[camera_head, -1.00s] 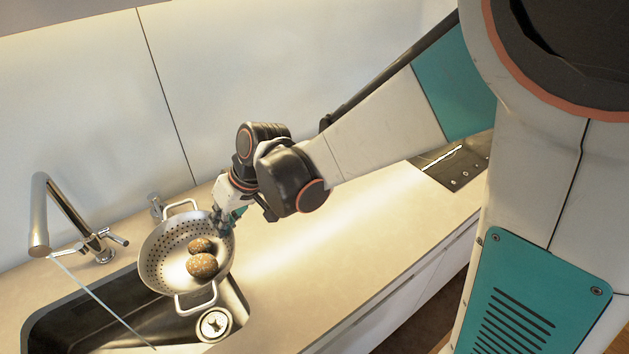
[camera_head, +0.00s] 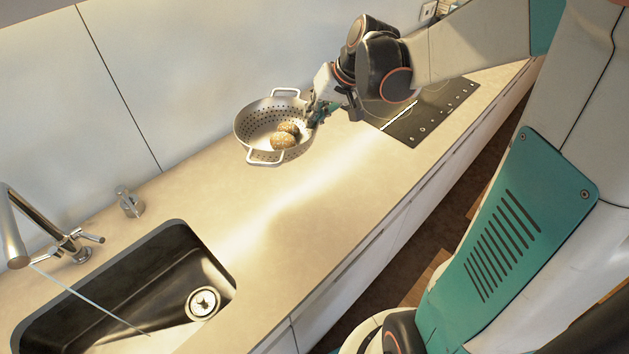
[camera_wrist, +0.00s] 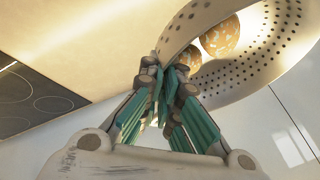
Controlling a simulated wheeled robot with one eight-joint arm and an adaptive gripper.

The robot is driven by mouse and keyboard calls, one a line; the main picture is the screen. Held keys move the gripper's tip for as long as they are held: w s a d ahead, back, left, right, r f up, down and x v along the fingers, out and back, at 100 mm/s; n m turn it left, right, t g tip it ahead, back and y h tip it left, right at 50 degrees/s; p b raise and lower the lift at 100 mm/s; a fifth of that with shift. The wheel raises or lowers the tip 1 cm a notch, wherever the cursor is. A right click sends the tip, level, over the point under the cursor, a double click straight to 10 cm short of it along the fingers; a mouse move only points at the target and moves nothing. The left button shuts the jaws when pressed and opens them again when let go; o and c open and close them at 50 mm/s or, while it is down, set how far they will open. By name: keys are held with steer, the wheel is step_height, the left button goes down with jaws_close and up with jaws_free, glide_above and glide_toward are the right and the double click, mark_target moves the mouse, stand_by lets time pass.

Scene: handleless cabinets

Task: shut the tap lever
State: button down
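The chrome tap (camera_head: 40,218) stands behind the sink at the left in the head view. Its lever (camera_head: 94,238) sticks out to the right of the tap base. A thin pale stream of water (camera_head: 90,300) runs from the spout into the sink (camera_head: 185,238). My gripper (camera_head: 318,113) is far to the right of the tap, shut on the rim of a metal colander (camera_head: 252,128). The wrist view shows the fingers (camera_wrist: 172,82) pinching the rim of the colander (camera_wrist: 225,85). Two brown speckled round items (camera_head: 284,140) lie in it. I cannot tell whether it touches the counter.
A dark hob (camera_head: 425,115) lies to the right of the colander. A small metal fitting (camera_head: 130,203) stands by the wall between tap and colander. The counter (camera_head: 240,215) between sink and colander is clear. The wall panels (camera_head: 190,90) rise close behind.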

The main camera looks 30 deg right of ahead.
steer(key=s+d+r+m+h, duration=0.1)
steer(key=s+d+r, duration=0.1)
steer(key=d, duration=0.4)
steer(key=s+d+r+m, duration=0.1)
steer(key=s+d+m, duration=0.1)
steer(key=d, duration=0.3)
steer(key=shift+t, duration=0.4)
steer(key=f+b, duration=0.1)
steer(key=f, duration=0.5)
steer(key=f+b, duration=0.2)
steer(key=f, duration=0.5)
steer(key=f+b, duration=0.1)
steer(key=f, duration=0.5)
steer(key=shift+w+d+f+b, duration=0.25)
steer(key=shift+w+f+b, duration=0.05)
steer(key=shift+b, duration=0.05)
steer(key=shift+s, duration=0.1)
steer(key=c, duration=2.2)
jaws_free()
steer(key=shift+f, duration=0.15)
steer(key=shift+c, duration=0.2)
steer(key=o, duration=0.4)
steer(key=shift+o, duration=0.2)
